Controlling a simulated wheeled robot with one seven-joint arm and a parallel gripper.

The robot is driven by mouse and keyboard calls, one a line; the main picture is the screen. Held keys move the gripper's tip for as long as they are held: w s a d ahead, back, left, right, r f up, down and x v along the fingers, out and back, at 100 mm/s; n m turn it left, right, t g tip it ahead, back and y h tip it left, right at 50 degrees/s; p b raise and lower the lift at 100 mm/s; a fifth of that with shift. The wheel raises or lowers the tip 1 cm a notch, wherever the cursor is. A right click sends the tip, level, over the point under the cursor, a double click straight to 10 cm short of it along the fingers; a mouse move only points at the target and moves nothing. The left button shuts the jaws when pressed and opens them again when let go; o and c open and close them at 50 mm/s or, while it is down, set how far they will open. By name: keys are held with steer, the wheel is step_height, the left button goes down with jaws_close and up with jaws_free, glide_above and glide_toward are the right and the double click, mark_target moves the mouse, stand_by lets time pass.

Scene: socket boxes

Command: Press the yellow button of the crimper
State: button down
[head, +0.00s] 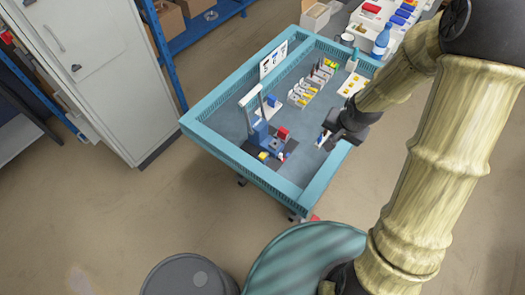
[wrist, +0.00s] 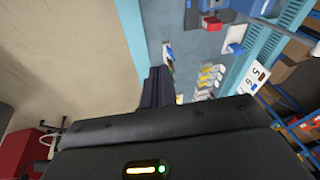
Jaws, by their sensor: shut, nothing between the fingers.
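The crimper (head: 262,139) is a blue machine on a dark base at the near left of the teal-rimmed table. A small yellow spot that looks like its button (head: 263,156) shows low on its front. A red block (head: 283,132) is beside it. My gripper (head: 323,142) is to the right of the crimper, near the table's right rim and apart from the button. In the wrist view my gripper's dark fingers (wrist: 156,86) are shut with nothing between them. Part of a blue and red machine (wrist: 208,18) shows at that view's top edge; the yellow button cannot be made out there.
The table's teal rim (head: 208,142) surrounds the work area. Several small bins with yellow parts (head: 302,93) stand farther back. A white sign board (head: 273,59) stands at the left rim. A grey cabinet (head: 90,60) is at left. Bare table surface lies between the crimper and my gripper.

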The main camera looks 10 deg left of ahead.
steer(key=w+a+f+m+y+p, duration=0.3)
steer(key=a+f, duration=0.3)
steer(key=a, duration=0.4)
steer(key=m+g+y+p, duration=0.1)
steer(key=m+y+p, duration=0.2)
steer(key=m+y, duration=0.2)
glide_above(266, 156)
step_height(266, 156, down, 4)
steer(key=shift+s+a+r, duration=0.1)
steer(key=shift+r, duration=0.05)
step_height(266, 156, down, 9)
steer(key=b, duration=0.6)
steer(key=shift+b, duration=0.3)
stand_by(0.5)
steer(key=shift+f, duration=0.35)
